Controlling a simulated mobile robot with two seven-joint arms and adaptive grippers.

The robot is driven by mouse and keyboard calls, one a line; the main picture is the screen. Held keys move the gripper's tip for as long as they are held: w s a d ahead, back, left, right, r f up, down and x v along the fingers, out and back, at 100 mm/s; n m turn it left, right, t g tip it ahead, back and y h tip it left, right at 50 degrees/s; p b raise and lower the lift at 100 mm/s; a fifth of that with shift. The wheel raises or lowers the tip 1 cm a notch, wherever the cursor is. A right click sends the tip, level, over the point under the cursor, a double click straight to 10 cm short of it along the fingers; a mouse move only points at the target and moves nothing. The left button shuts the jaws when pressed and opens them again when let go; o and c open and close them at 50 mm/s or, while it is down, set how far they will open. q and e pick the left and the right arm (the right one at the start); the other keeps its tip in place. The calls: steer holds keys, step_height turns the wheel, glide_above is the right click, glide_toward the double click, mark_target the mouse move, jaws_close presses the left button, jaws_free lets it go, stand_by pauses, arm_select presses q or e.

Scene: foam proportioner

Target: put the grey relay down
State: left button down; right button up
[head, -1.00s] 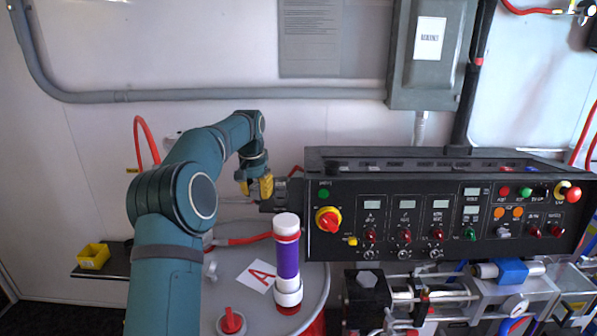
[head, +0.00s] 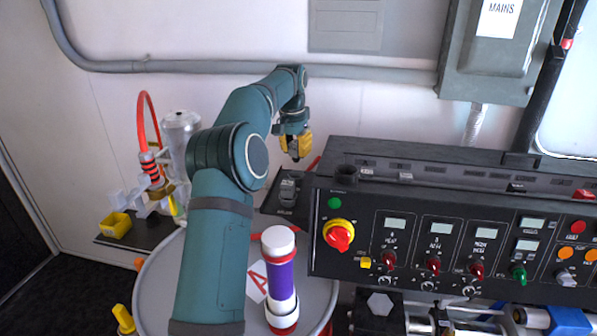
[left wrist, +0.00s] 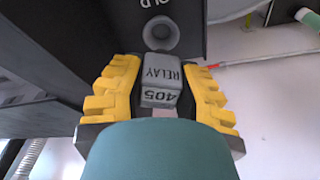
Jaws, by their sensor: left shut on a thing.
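My left gripper (head: 297,150) is shut on the grey relay (left wrist: 162,80), a small block marked RELAY and 405 in the left wrist view. Its yellow fingers (left wrist: 163,95) stand on either side of the relay. In the head view the fingers hide the relay. The gripper is above and behind a small dark bracket (head: 287,200) at the left end of the control panel. In the wrist view a round grey socket (left wrist: 161,33) on a dark plate with lettering ending in "OLD" shows just beyond the relay; I cannot tell whether they touch. My right gripper is not in view.
The black control panel (head: 400,225) with knobs and lamps fills the right. A purple and white cylinder (head: 281,280) stands on a round grey drum top (head: 160,285). A grey mains box (head: 495,50) hangs on the wall.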

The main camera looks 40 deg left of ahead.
mark_target(294, 143)
arm_select(q)
steer(key=shift+w+f+b, duration=0.1)
steer(key=shift+f+b, duration=0.3)
steer(key=shift+f, duration=2.4)
steer(key=shift+f, duration=0.15)
steer(key=c, duration=0.8)
jaws_free()
steer(key=r, duration=0.4)
steer(key=s+r+p, duration=0.1)
steer(key=r, duration=0.3)
steer(key=r+p, duration=0.1)
steer(key=r, duration=0.3)
steer(key=shift+s+d+r, duration=0.1)
steer(key=shift+s+r, duration=0.05)
steer(key=shift+s, duration=0.1)
